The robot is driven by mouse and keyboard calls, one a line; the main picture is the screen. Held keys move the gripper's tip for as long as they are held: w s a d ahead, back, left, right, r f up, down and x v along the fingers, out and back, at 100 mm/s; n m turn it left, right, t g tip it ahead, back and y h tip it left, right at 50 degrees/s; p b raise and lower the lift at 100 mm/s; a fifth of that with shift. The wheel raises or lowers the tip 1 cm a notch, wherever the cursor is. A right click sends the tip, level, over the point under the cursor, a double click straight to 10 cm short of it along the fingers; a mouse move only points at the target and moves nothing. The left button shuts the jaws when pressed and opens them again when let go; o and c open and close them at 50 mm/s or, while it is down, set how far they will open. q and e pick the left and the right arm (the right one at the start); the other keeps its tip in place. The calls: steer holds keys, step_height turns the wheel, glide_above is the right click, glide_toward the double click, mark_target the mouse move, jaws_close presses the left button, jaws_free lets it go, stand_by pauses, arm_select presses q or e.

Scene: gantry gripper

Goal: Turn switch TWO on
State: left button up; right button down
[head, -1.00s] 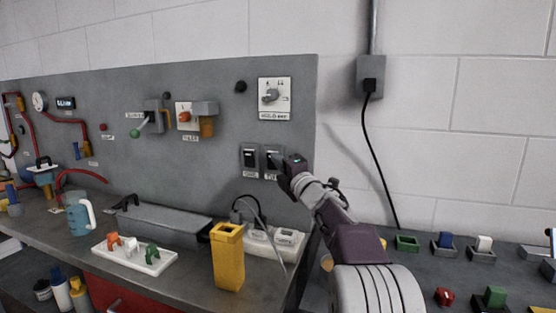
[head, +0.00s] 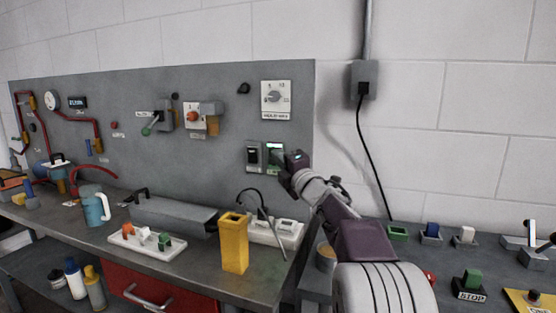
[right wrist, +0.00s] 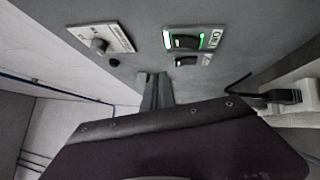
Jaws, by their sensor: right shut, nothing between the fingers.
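Two small wall switches sit side by side on the grey panel. The left one (head: 253,156) has a dark rocker and no green light; it also shows in the right wrist view (right wrist: 187,61). The right one, apparently switch TWO (head: 274,168), is lit green at its edges, clearest in the right wrist view (right wrist: 186,40). The small labels are too blurred to read surely. My right gripper (head: 288,158) is shut and empty at the right side of the lit switch and hides part of it. Contact cannot be told. My left gripper is not in view.
A rotary selector (head: 275,97) is above the switches. Below, a yellow bin (head: 234,245) and a white power strip (head: 275,231) with a cable stand on the bench. A wall outlet (head: 362,80) with a hanging black cord is to the right.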

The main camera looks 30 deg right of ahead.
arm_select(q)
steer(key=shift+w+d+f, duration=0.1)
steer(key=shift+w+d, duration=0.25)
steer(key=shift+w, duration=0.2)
arm_select(e)
steer(key=s+f, duration=0.1)
steer(key=s, duration=0.5)
steer(key=shift+d+f, duration=0.15)
steer(key=shift+d, duration=0.15)
steer(key=shift+w, duration=0.1)
